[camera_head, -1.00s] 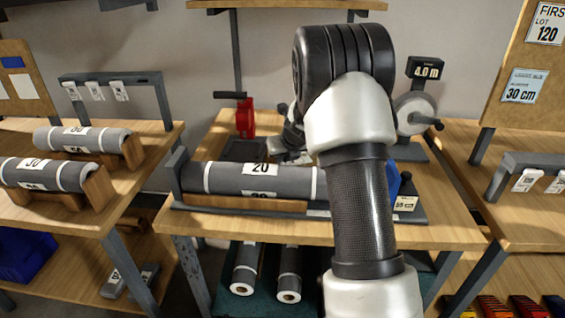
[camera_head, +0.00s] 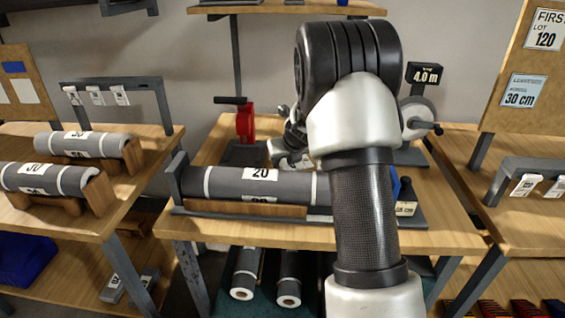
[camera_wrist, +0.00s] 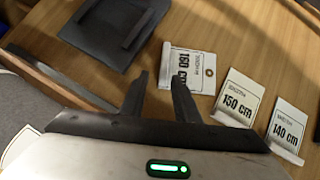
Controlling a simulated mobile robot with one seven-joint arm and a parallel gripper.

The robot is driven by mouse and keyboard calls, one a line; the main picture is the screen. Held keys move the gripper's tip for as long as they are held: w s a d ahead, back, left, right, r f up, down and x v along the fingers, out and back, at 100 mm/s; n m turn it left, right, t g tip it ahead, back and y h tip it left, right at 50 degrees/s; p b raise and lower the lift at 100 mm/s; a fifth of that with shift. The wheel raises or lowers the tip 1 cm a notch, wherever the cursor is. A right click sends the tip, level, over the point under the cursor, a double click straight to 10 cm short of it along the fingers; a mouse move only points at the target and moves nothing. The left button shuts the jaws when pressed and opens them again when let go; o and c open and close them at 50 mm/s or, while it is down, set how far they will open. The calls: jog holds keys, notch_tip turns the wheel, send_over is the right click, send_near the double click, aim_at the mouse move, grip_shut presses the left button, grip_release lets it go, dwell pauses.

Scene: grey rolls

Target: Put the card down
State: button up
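In the wrist view my gripper (camera_wrist: 159,78) has its two dark fingers apart, with a gap between them. A white card marked 160 cm (camera_wrist: 195,88), with a punched hole, lies at the right finger. That finger overlaps the card's print, and the card's left edge reaches into the gap. Two similar cards, 150 cm (camera_wrist: 237,98) and 140 cm (camera_wrist: 286,130), lie on the wooden bench to the right. In the head view my gripper is small and partly hidden by my arm, above the back of the bench (camera_head: 440,232).
A dark flat plate (camera_wrist: 115,28) lies left of the cards. In the head view, a grey roll marked 20 (camera_head: 235,186) rests in a cradle at the bench front.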

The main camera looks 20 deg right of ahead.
jog(key=s+a+r+n+y+p, duration=0.1)
jog(key=s+a+r+n, duration=0.4)
jog(key=s+r+n, duration=0.5)
jog(key=s+a+r+n+y+p, duration=0.1)
jog(key=s+a+r+n+p, duration=0.1)
jog(key=s+a+r+n, duration=0.65)
jog(key=s+d+n+g+h, duration=0.2)
jog(key=s+n, duration=1.6)
jog(key=s, duration=0.4)
notch_tip(320, 180, up, 21)
jog(key=p, duration=1.9)
jog(key=shift+d, duration=0.2)
